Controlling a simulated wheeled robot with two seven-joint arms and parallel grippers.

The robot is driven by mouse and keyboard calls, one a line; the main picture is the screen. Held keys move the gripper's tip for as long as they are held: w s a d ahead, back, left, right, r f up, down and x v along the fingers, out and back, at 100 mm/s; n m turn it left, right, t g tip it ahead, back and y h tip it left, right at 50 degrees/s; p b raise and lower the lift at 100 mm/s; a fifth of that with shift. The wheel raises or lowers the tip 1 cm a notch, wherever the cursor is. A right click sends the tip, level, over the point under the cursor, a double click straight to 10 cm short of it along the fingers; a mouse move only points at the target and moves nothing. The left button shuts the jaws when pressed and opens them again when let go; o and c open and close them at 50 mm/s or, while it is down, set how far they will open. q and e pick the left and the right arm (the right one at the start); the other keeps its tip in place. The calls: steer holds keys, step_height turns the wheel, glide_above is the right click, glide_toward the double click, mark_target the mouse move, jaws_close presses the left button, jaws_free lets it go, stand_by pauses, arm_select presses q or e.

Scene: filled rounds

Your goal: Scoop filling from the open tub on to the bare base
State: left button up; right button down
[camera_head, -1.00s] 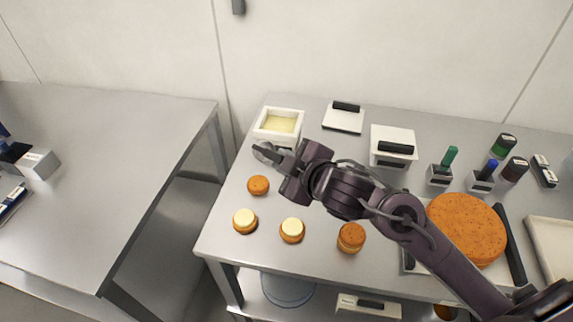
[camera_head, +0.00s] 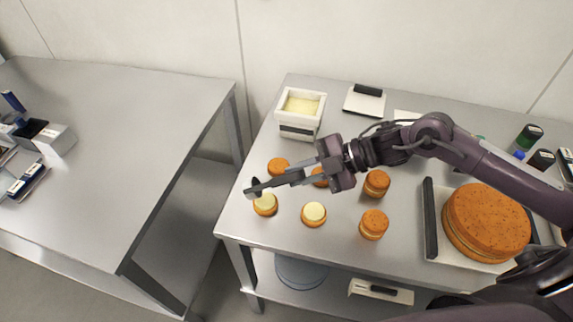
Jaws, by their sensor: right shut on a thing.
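The open white tub (camera_head: 300,122) of pale filling (camera_head: 302,105) stands at the back left of the right-hand table. My right gripper (camera_head: 300,176) is shut on a dark scoop (camera_head: 256,188), which points left. The scoop's end overlaps the back edge of a cream-topped round (camera_head: 265,205) in the picture; I cannot tell its height or whether it carries filling. A bare orange base (camera_head: 278,165) sits just behind the scoop. Another round (camera_head: 319,181) is partly hidden by the gripper. A second cream-topped round (camera_head: 313,214) lies in front. My left gripper is out of view.
Two sandwiched rounds (camera_head: 377,184) (camera_head: 373,224) stand to the right. A gap separates the other table (camera_head: 130,150) at left.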

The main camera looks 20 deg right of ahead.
steer(key=shift+r+p, duration=0.3)
steer(key=shift+r, duration=0.1)
steer(key=a+r+h+p, duration=0.1)
steer(key=a+h+p, duration=0.1)
steer(key=p, duration=0.3)
steer(key=w+a+r+g+h+p, duration=0.1)
steer(key=a+r+h+p, duration=0.1)
steer(key=p, duration=0.3)
steer(key=w+a+r+g+h+p, duration=0.1)
steer(key=a+r+h+p, duration=0.1)
steer(key=p, duration=0.3)
steer(key=shift+a+h, duration=0.2)
steer(key=shift+h, duration=0.3)
steer(key=shift+w+a+g+h+b, duration=0.3)
steer(key=shift+a+h+b, duration=0.1)
steer(key=shift+a, duration=0.15)
steer(key=shift+w+a+h, duration=0.1)
steer(key=shift+a+h, duration=0.35)
steer(key=shift+h, duration=0.05)
steer(key=a+r+h, duration=0.1)
steer(key=w+a+r+g+h, duration=0.1)
steer(key=h, duration=0.1)
steer(key=shift+a+r, duration=0.2)
steer(key=shift+a, duration=0.05)
